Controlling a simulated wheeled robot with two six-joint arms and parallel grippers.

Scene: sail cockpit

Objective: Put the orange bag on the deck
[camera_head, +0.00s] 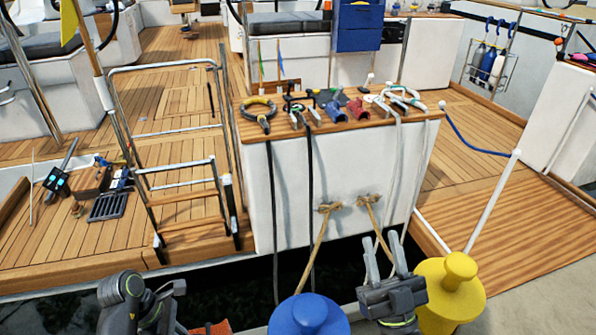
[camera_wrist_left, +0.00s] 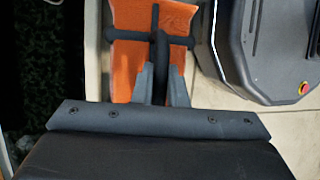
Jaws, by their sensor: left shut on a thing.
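The orange bag (camera_wrist_left: 128,58) is in the left wrist view, with a black bar-like handle or strap (camera_wrist_left: 180,40) across it. My left gripper (camera_wrist_left: 163,84) is shut on this black part of the bag. In the head view only a small orange patch of the bag (camera_head: 212,328) shows at the bottom edge, beside my left arm; the rest is cut off. My right gripper (camera_head: 384,257) points up near the bottom centre, its two fingers apart and nothing between them. The wooden deck (camera_head: 75,235) lies beyond a dark gap.
A blue bollard (camera_head: 308,316) and a yellow bollard (camera_head: 459,280) stand at the near edge. A boarding ladder (camera_head: 185,190) and a white console (camera_head: 290,190) covered with tools stand ahead. A box and a dark grate (camera_head: 108,206) occupy the left deck. Planks between them are bare.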

